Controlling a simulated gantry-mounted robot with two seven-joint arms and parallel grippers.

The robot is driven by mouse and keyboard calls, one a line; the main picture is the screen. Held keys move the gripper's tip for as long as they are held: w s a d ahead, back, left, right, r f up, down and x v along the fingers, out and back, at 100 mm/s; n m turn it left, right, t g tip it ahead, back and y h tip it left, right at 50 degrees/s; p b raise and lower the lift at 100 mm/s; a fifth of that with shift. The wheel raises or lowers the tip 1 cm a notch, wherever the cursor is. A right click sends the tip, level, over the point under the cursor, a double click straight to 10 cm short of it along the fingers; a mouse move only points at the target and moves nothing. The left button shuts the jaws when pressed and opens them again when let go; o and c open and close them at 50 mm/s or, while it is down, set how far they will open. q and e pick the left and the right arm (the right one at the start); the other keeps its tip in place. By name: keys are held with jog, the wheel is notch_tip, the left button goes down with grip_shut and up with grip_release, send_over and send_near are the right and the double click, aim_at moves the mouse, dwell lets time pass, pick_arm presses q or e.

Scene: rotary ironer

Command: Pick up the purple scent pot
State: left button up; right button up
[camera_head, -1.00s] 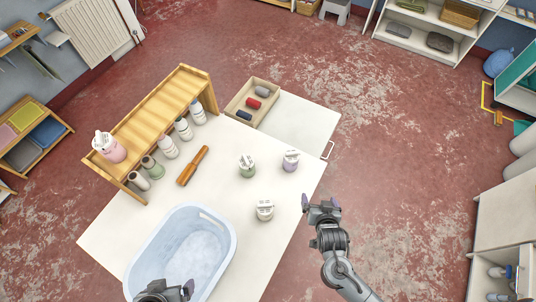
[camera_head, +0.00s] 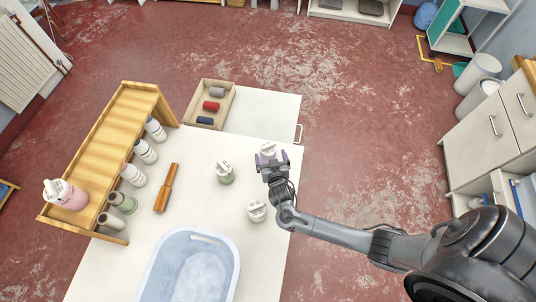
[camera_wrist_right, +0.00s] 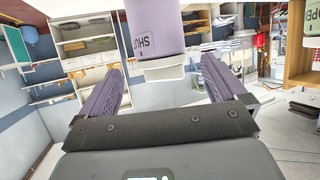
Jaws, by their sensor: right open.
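The purple scent pot (camera_head: 268,149) stands near the right edge of the white table top (camera_head: 205,175), partly hidden by my right gripper. In the right wrist view the pot (camera_wrist_right: 155,28) appears upside down, with its lettering and white top, between the two purple fingers. My right gripper (camera_head: 271,158) is open, its fingers on either side of the pot with gaps showing. A green pot (camera_head: 225,172) stands to the left of it and a white pot (camera_head: 257,211) below it. My left gripper is out of view.
A pale blue basin (camera_head: 190,268) sits at the front of the table. A wooden rack (camera_head: 115,145) with bottles stands at the left. A brown wooden roller (camera_head: 166,188) lies beside it. A wooden tray (camera_head: 211,103) with several rolls is at the back.

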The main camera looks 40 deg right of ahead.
aim_at(268, 149)
jog(key=x, duration=0.3)
jog(key=shift+w+d+r+p, duration=0.1)
jog(key=shift+w+p, duration=0.3)
jog(key=shift+w+d+f, duration=0.35)
jog(key=shift+w, duration=0.2)
jog(key=c, duration=1.3)
jog(key=shift+c, duration=0.4)
jog(key=shift+r, duration=0.15)
